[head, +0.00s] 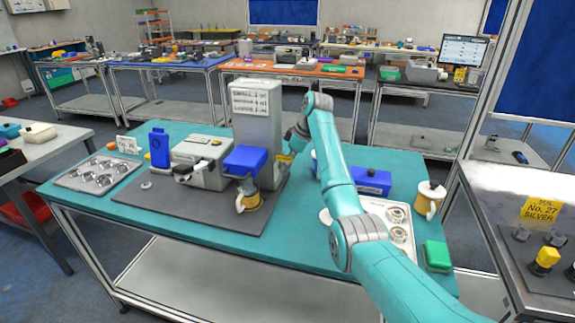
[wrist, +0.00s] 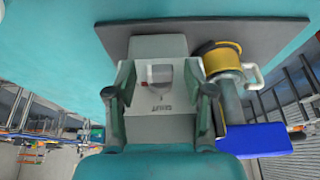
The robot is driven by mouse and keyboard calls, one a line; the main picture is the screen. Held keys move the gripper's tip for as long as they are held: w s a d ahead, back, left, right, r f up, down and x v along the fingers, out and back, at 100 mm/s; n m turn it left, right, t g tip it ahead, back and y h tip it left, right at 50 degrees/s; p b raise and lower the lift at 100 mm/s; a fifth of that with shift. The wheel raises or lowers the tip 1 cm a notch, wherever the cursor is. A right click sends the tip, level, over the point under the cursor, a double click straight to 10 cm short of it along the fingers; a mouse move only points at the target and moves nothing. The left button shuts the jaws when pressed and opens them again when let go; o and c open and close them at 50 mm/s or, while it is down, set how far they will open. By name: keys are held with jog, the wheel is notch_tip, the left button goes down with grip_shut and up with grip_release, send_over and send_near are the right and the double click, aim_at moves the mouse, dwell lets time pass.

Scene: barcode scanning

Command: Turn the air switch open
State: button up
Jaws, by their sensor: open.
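The tall grey box (head: 257,125) with printed labels stands on the dark mat on the teal table. In the wrist view a pale box face (wrist: 155,122) is in front of my gripper, with a small switch (wrist: 160,75) with a reddish part near its middle. I take this for the air switch; its position is hard to read. My gripper (wrist: 166,88) is open, one finger on each side of the switch. Contact cannot be told. In the head view my gripper (head: 291,143) is at the box's right side, partly hidden, and the switch is not visible.
A blue-topped device with a yellow roll (head: 248,202) stands left of my arm; the roll also shows in the wrist view (wrist: 221,60). A grey machine (head: 200,163) stands farther left. A blue box (head: 371,180), yellow cup (head: 430,200) and green block (head: 437,255) are on the right.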

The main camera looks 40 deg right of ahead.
jog(key=v, duration=0.7)
dwell(0.5)
